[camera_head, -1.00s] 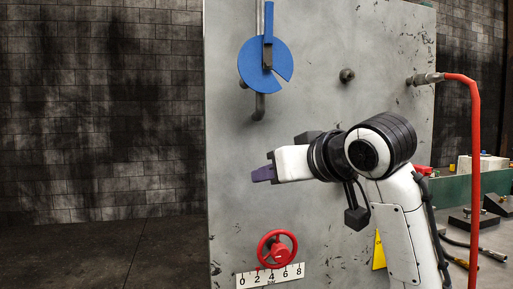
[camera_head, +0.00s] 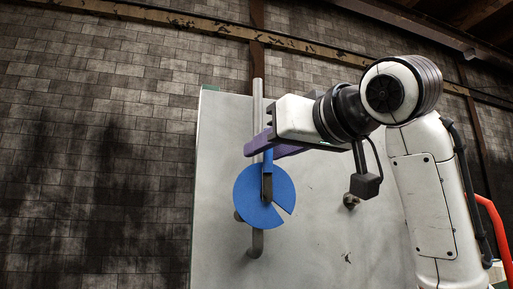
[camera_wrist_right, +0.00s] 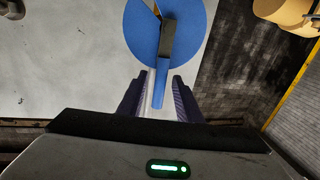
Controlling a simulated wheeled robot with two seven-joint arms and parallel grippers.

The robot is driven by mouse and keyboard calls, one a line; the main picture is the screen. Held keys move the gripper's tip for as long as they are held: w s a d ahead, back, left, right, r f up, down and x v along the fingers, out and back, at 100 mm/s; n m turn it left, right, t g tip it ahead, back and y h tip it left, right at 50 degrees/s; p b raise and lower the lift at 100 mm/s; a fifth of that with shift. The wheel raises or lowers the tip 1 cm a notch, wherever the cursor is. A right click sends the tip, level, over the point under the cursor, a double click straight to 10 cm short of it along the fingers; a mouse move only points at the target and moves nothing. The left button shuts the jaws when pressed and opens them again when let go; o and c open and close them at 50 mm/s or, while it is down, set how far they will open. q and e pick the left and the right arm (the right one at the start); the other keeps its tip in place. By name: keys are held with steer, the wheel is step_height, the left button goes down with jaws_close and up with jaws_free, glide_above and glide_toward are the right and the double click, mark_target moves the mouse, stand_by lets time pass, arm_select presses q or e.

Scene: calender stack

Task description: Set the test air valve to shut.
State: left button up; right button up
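The test air valve is a blue disc (camera_head: 262,198) with a wedge-shaped notch at its lower right, on a vertical grey pipe (camera_head: 257,105). Its blue lever (camera_head: 268,160) points straight up, in line with the pipe. My right gripper (camera_head: 250,148) reaches in from the right at the lever's upper part. In the right wrist view the blue lever (camera_wrist_right: 159,92) lies between the two purple fingers (camera_wrist_right: 160,88), with a gap showing on each side, so the gripper is open around it. The disc (camera_wrist_right: 185,30) is just beyond the fingertips. My left gripper is not in view.
The grey panel (camera_head: 220,180) carries the valve and a dark knob (camera_head: 351,200) to its right. A brick wall (camera_head: 100,150) stands behind; space left of the panel is clear.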

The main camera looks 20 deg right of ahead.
steer(key=shift+p+x, duration=0.45)
steer(key=shift+x, duration=1.65)
jaws_close()
